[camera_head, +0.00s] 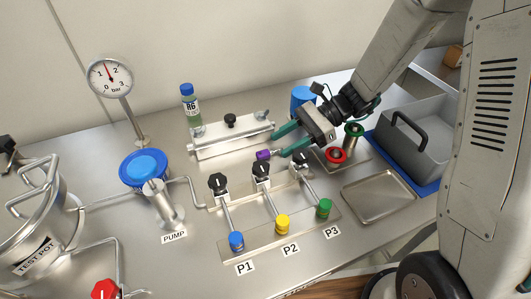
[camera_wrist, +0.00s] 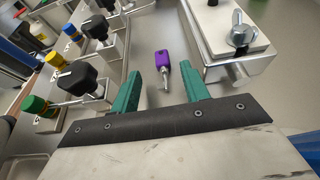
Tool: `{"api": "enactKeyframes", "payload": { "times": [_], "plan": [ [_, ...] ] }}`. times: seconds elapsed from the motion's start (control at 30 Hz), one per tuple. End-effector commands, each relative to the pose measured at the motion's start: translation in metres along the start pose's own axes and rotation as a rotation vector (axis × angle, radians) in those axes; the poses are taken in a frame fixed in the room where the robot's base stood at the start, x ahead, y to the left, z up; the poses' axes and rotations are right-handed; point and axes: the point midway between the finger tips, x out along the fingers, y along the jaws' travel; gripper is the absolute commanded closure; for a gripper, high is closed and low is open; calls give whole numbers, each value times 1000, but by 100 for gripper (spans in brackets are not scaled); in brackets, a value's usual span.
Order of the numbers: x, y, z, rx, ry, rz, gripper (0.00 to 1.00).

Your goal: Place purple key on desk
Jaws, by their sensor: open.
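The purple key (camera_head: 264,155) lies on the steel desk (camera_head: 300,266), between the silver box and the black-knobbed valves. In the wrist view the purple key (camera_wrist: 162,62) has a purple head and a silver shaft pointing toward my gripper. My gripper (camera_head: 277,143) has teal fingers and is open. In the wrist view its fingertips (camera_wrist: 157,82) are spread to either side of the key's shaft, with a gap on both sides. The key appears free of the fingers. I cannot tell the exact height of the fingertips above the desk.
The silver box (camera_head: 232,135) stands close behind the key. Valves P1 (camera_head: 219,184), P2 (camera_head: 262,171) and P3 (camera_head: 302,163) stand in front. A shallow tray (camera_head: 379,196), a grey handled bin (camera_head: 415,150) and red and green-topped parts (camera_head: 336,156) are at right. A bottle (camera_head: 190,105) stands behind.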

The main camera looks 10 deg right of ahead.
Motion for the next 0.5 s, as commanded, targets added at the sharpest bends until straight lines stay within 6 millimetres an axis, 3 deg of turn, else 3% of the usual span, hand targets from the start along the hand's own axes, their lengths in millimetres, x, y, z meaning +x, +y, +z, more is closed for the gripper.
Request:
{"api": "enactKeyframes", "payload": {
  "times": [0.2,0.5],
  "plan": [
    [32,-3,-1,0,0,3,55],
    [38,-3,-2,-1,1,1,55]
  ]
}}
